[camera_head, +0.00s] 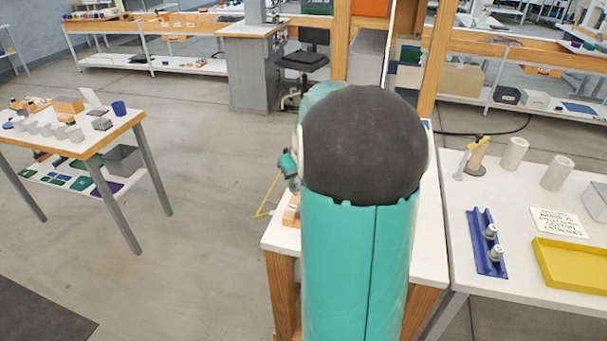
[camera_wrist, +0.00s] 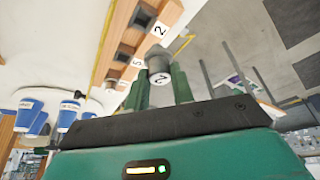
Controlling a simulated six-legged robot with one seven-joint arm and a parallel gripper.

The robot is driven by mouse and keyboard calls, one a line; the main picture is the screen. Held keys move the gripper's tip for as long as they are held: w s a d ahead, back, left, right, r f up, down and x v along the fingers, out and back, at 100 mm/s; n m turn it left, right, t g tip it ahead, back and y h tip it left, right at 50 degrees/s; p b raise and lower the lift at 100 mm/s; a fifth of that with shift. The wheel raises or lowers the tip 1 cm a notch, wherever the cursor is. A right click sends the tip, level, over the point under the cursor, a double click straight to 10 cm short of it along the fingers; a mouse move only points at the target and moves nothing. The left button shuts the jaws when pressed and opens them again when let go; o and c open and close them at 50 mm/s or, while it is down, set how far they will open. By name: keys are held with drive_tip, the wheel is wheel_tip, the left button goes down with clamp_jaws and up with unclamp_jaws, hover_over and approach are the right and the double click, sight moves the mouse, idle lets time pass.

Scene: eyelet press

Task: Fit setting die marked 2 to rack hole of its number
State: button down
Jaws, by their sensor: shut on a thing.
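My gripper (camera_wrist: 160,84) shows in the wrist view with its dark green fingers shut on a grey metal setting die (camera_wrist: 158,64). The die's label reads 2. The wooden rack (camera_wrist: 115,35) runs diagonally beyond the fingers, with dark square holes along it. The rack hole (camera_wrist: 141,17) at the upper end has a white label 2 (camera_wrist: 160,30) beside it. The die appears beside the rack, not in a hole; I cannot tell the gap. In the head view my arm hides most of the rack, and only a wooden bit (camera_head: 291,213) shows.
Blue cups (camera_wrist: 30,112) stand left in the wrist view. In the head view, the right table holds a blue holder (camera_head: 477,243) with two metal pieces (camera_head: 491,232), a yellow tray (camera_head: 573,285) and a printed card (camera_head: 558,222).

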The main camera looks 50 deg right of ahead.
drive_tip(key=shift+s+d+r, duration=0.55)
drive_tip(key=shift+s+d, duration=0.15)
drive_tip(key=shift+f, duration=2.9)
drive_tip(key=shift+f, duration=1.6)
idle(0.7)
drive_tip(key=c, duration=1.1)
unclamp_jaws()
